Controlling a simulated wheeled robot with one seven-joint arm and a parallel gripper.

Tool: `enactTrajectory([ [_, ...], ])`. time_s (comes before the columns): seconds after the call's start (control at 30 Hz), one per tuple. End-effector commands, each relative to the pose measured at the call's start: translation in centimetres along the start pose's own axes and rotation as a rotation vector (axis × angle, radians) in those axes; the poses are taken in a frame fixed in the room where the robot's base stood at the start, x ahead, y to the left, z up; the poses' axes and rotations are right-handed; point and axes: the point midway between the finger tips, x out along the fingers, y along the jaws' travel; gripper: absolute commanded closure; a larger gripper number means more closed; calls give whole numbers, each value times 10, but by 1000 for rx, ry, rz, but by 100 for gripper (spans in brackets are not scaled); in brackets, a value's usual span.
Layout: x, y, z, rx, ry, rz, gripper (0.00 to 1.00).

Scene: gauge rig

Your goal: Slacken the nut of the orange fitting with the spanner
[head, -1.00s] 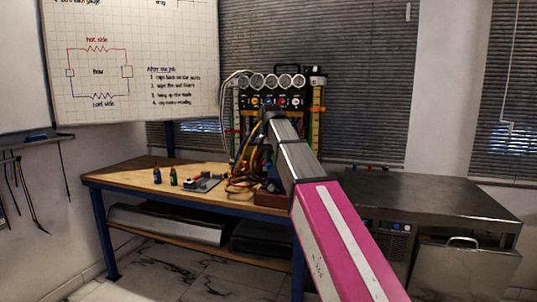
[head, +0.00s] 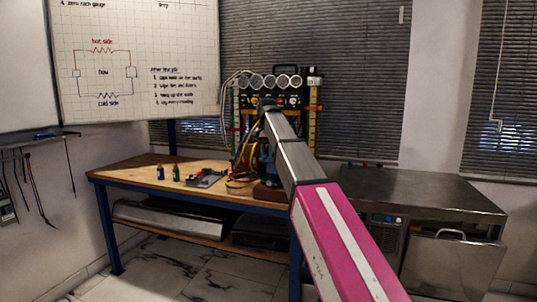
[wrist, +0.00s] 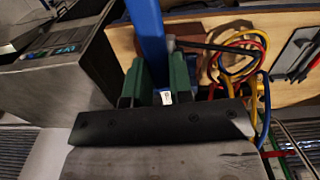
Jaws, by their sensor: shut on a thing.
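A dark bar with a grey end, which looks like the spanner (wrist: 207,46), crosses at the fingertips and runs right. Its grip between the fingers is only partly visible. In the head view my arm reaches to the gauge panel (head: 272,91), and its end hides the gripper and the spanner. A small orange spot on the panel, left of the arm's end, may be the orange fitting (head: 255,102). Its nut is too small to make out.
Yellow, red and blue hoses (wrist: 240,55) hang close to the right of the fingers. The wooden bench (head: 130,172) carries small bottles (head: 168,173). A metal counter (head: 420,190) stands to the right.

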Motion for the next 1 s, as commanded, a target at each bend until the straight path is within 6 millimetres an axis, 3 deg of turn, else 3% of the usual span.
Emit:
enactTrajectory([
  [0.37, 3, 0, -1, 0, 0, 0, 100],
  [1.0, 35, 1, -14, 0, 0, 0, 100],
])
